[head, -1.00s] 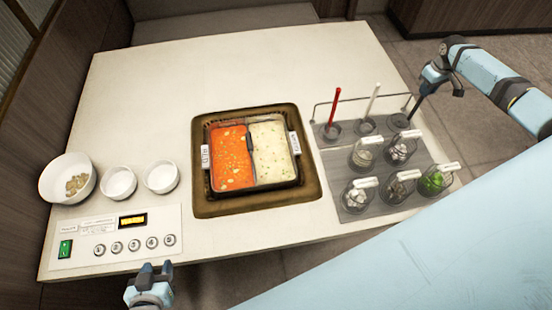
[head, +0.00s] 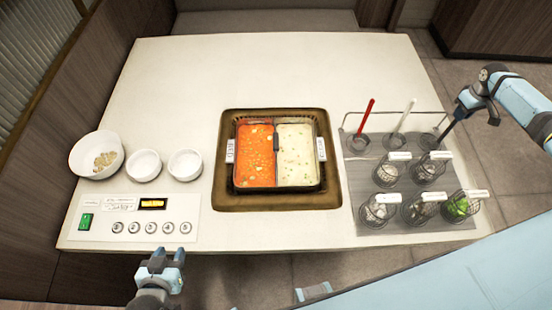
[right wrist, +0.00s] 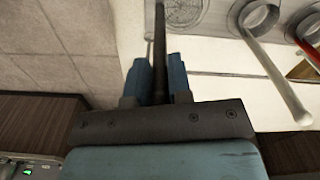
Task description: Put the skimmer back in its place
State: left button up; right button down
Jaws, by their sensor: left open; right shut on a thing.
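My right gripper (head: 464,106) is shut on the dark handle of the skimmer (head: 449,128) at the right end of the rack. The handle slants down toward the right-hand well (head: 430,139). In the right wrist view the handle (right wrist: 159,45) stands between the two blue fingers, and a round mesh-like shape shows beside it near that well. I cannot tell whether the skimmer's head rests on the bottom. My left gripper (head: 164,262) is open and empty at the table's front edge, below the control panel.
Several wire baskets of food (head: 378,210) stand in front. A two-part hot pot (head: 322,180) is mid-table; white bowls (head: 145,165) and a panel (head: 185,229) are left.

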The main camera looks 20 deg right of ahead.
jog(key=shift+c, duration=0.8)
grip_release()
jog(key=shift+r+p, duration=1.55)
jog(key=shift+p, duration=0.3)
notch_tip(320, 180, up, 3)
jog(key=p, duration=0.2)
jog(key=shift+f+p, duration=0.15)
jog(key=shift+p, duration=0.2)
jog(key=shift+r, duration=2.6)
